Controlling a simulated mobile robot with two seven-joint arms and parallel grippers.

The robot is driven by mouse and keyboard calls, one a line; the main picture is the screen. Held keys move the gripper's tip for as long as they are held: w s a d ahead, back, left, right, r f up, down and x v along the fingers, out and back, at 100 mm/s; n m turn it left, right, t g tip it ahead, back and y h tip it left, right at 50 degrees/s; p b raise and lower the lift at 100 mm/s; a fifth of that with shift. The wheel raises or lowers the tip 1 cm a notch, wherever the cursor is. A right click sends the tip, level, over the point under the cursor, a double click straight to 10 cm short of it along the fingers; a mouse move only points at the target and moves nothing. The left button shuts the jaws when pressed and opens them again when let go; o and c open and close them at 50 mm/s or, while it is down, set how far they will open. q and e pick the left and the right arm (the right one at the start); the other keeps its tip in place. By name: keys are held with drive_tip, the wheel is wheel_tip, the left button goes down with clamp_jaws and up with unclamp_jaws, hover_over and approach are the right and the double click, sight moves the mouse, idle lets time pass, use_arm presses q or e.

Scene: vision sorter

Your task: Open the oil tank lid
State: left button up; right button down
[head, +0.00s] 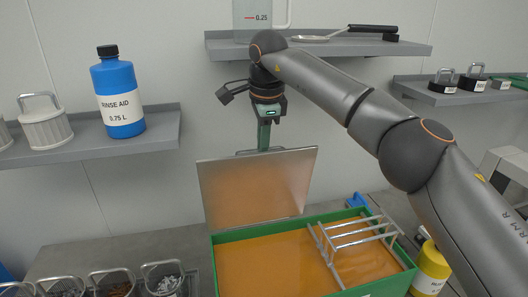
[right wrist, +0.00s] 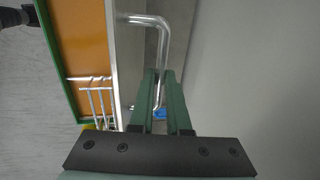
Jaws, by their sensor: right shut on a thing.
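The oil tank (head: 318,222) is a green-rimmed box of orange liquid at the lower middle of the head view. Its metal lid (head: 258,190) stands steeply raised at the tank's back left, its face reflecting orange. The lid's lower edge meets the back rim. My right gripper (head: 264,147) points down at the lid's top edge and is shut on the lid's handle. In the right wrist view the bent metal handle (right wrist: 164,38) runs between my right fingers (right wrist: 160,78), beside the lid's edge (right wrist: 115,45). My left gripper is not in view.
A wire rack (head: 355,233) sits over the tank's right part. Wire baskets (head: 163,278) stand at the front left and a yellow container (head: 431,268) at the right. The upper shelf (head: 330,48) is close above my right wrist; a blue bottle (head: 118,92) stands on the left shelf.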

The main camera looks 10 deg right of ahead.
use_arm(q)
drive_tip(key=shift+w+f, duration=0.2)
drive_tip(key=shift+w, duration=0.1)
use_arm(e)
drive_tip(key=shift+w+f, duration=0.25)
drive_tip(key=shift+f, duration=0.1)
drive_tip(key=c, duration=0.9)
unclamp_jaws()
drive_tip(key=shift+r, duration=0.1)
drive_tip(key=shift+r, duration=0.2)
use_arm(q)
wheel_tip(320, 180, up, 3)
drive_tip(key=p, duration=0.3)
use_arm(e)
drive_tip(key=v, duration=1.2)
drive_tip(key=shift+d+r, duration=0.1)
drive_tip(key=shift+r, duration=0.05)
drive_tip(key=shift+w, duration=0.1)
